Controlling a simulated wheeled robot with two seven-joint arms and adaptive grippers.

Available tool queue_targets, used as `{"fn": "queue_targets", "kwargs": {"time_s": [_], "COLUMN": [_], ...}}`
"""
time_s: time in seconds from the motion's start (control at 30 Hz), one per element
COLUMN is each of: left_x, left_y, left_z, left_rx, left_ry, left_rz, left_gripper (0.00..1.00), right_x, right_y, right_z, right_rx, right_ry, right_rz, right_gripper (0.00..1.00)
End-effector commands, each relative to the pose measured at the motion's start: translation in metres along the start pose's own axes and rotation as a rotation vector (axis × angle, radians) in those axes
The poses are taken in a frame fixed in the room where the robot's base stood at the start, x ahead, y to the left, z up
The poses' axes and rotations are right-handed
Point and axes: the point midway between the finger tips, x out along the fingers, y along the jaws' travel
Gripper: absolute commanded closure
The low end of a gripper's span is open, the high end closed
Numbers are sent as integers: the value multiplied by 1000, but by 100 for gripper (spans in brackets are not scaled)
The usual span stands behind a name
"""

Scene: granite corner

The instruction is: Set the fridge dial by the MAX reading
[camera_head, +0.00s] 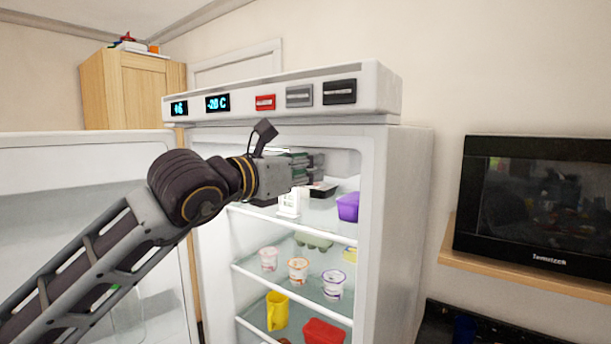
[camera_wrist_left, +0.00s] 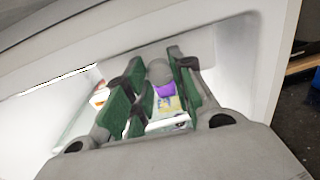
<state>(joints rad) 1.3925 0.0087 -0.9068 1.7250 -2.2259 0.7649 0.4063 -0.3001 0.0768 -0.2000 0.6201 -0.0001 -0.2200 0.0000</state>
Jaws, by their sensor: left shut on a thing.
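The fridge (camera_head: 375,220) stands open, with a panel (camera_head: 385,92) across its top. One blue-lit display (camera_head: 179,108) seems to read +6, and another display (camera_head: 217,103) reads -20 C. My left gripper (camera_head: 308,164) reaches inside the upper compartment, just below the panel. In the wrist view its green-padded fingers (camera_wrist_left: 157,90) are around a small grey round knob (camera_wrist_left: 159,71), which looks like the dial. The gripper is shut on it. The dial's marks cannot be read, and in the head view the gripper hides it. I cannot make out a MAX label. My right gripper does not show.
The open fridge door (camera_head: 70,155) is at left, behind my arm. A purple container (camera_head: 348,207) and a white item (camera_head: 289,203) sit on the upper shelf, close below the gripper. Several yogurt cups (camera_head: 298,270) stand lower. A microwave (camera_head: 535,205) is at right.

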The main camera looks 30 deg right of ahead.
Motion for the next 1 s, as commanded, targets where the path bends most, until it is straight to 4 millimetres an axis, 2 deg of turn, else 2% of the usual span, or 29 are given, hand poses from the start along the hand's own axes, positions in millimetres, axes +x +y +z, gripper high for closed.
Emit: {"fn": "queue_targets", "kwargs": {"time_s": [1.0], "left_x": [0], "left_y": [0], "left_z": [-2], "left_rx": [295], "left_ry": [24], "left_rz": [2], "left_gripper": [100], "right_x": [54], "right_y": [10], "right_z": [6], "right_rx": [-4], "right_ry": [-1], "right_rz": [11], "right_gripper": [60]}}
